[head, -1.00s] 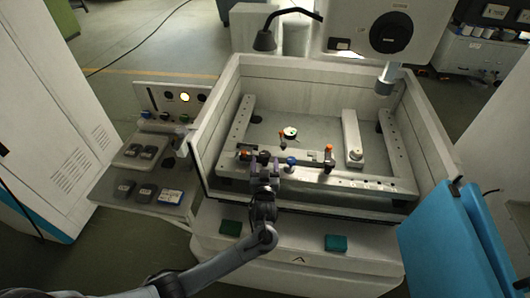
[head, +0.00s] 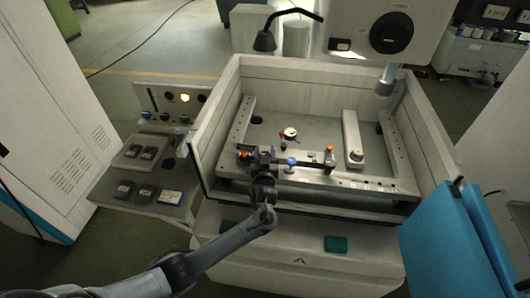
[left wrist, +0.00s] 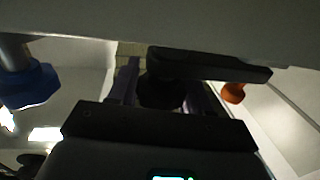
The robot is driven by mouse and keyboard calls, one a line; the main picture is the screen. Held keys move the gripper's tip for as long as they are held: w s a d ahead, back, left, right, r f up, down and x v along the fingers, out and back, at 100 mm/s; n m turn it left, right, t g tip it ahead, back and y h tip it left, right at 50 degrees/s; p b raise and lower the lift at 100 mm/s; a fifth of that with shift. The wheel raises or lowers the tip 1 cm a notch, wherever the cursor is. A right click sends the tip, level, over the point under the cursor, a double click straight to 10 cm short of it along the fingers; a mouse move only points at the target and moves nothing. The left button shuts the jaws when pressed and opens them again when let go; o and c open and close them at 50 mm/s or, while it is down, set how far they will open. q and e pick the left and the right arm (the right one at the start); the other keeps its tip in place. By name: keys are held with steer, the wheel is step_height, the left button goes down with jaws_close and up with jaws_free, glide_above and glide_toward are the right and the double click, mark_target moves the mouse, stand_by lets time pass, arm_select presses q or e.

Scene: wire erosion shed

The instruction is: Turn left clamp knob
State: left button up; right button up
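The left clamp carries a black knob, seen in the left wrist view (left wrist: 160,92), at the front rail of the machine's basin. A dark clamp bar (left wrist: 210,66) lies just beyond it. My left gripper (head: 263,156) has come over the front wall to the left clamp. In the left wrist view its two purple fingers stand on either side of the black knob, apart from each other; whether they touch it I cannot tell. In the head view the fingers mostly hide the knob. My right gripper is not in view.
A blue knob (head: 291,161) stands close to the right of my gripper. An orange-tipped part (head: 244,156) is close to its left. Another orange-topped clamp (head: 329,153) stands further right. The basin's front wall (head: 320,207) runs under my arm. A control panel (head: 172,101) is at left.

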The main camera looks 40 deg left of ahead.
arm_select(q)
steer(key=c, duration=0.5)
steer(key=shift+m+t+h+p, duration=0.75)
steer(key=shift+m+t+h, duration=0.35)
steer(key=shift+h, duration=0.5)
steer(key=m+h, duration=0.1)
steer(key=m+t+h, duration=0.1)
steer(key=h, duration=0.1)
steer(key=shift+w+d+m, duration=0.1)
steer(key=shift+d+m, duration=0.1)
steer(key=shift+m, duration=0.1)
steer(key=shift+d+f+m+h, duration=0.15)
steer(key=shift+m+h, duration=0.45)
steer(key=shift+h, duration=0.5)
steer(key=o, duration=1)
